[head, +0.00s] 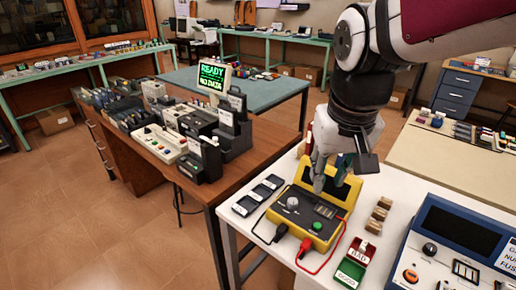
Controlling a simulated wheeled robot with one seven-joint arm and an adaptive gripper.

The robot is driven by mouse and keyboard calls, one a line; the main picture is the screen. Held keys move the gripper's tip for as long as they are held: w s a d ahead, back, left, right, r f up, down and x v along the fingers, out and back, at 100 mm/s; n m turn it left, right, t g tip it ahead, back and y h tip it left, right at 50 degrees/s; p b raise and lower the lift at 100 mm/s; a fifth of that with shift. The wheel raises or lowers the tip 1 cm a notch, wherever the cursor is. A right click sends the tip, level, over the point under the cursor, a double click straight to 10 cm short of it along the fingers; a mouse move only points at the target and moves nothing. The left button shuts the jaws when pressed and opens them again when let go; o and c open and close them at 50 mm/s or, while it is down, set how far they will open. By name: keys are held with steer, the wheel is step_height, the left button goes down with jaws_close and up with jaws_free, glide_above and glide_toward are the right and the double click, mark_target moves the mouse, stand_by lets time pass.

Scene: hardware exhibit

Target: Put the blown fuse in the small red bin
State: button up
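The small red bin (371,256), with a label reading "BAD", stands on the white table to the right of the yellow tester. Several tan, fuse-like pieces (379,214) stand in a row just behind it. I cannot tell which fuse is blown, and a fuse in the tester's slot area cannot be made out. The yellow tester (334,238) has a knob, a green button and a dark screen. My gripper (332,184) points down over the tester, partly covering its screen. Its fingertips are too small and dark to show whether they are open or hold anything.
A green bin (349,273) touches or nearly touches the red bin's front. Black and red leads lie before the tester. Dark holders (258,195) lie left of it, and a blue instrument (450,250) stands at right. The brown desk (185,170) carries a monitor and equipment.

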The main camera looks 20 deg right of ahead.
steer(key=s+a+r+n+t+y, duration=0.1)
steer(key=s+a+n+t, duration=0.1)
steer(key=s+a, duration=0.4)
steer(key=shift+r+n, duration=0.35)
steer(key=shift+n, duration=0.25)
steer(key=shift+d, duration=0.2)
